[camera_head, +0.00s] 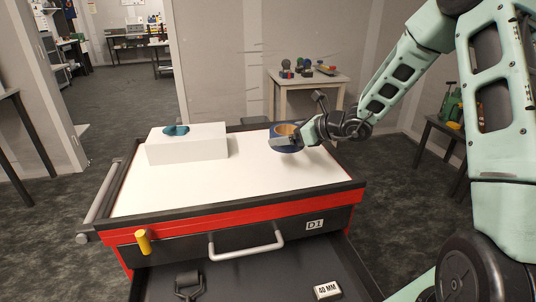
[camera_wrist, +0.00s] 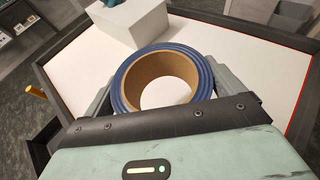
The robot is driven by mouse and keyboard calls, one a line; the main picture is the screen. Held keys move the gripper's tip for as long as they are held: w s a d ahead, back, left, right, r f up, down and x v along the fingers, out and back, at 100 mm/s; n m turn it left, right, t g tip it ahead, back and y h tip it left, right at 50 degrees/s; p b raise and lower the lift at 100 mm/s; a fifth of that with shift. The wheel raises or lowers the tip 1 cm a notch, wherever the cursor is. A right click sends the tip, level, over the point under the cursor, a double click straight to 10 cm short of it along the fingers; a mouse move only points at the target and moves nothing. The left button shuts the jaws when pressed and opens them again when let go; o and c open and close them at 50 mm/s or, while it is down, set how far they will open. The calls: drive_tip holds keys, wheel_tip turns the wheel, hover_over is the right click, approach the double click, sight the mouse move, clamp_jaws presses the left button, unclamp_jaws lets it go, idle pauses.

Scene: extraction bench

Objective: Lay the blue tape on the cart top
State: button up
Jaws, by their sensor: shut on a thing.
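The blue tape (camera_head: 287,149) is a blue roll with a brown cardboard core, at the right rear of the cart top (camera_head: 220,178). My gripper (camera_head: 287,143) is shut on it, with a finger on each side of the roll. In the wrist view the blue tape (camera_wrist: 121,88) fills the space between the fingers, and the white cart top (camera_wrist: 245,75) shows through its core. I cannot tell whether the roll touches the surface or hangs just above it.
A white box (camera_head: 187,148) with a teal object (camera_head: 176,130) on it stands at the left rear of the cart top. A dark raised rim edges the top. Below, an open drawer (camera_head: 240,270) holds a black roller and a "40 MM" block. The front middle of the top is clear.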

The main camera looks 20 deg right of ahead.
sight(286, 165)
drive_tip(key=shift+f, duration=3.6)
drive_tip(key=shift+f, duration=0.15)
drive_tip(key=o, duration=0.7)
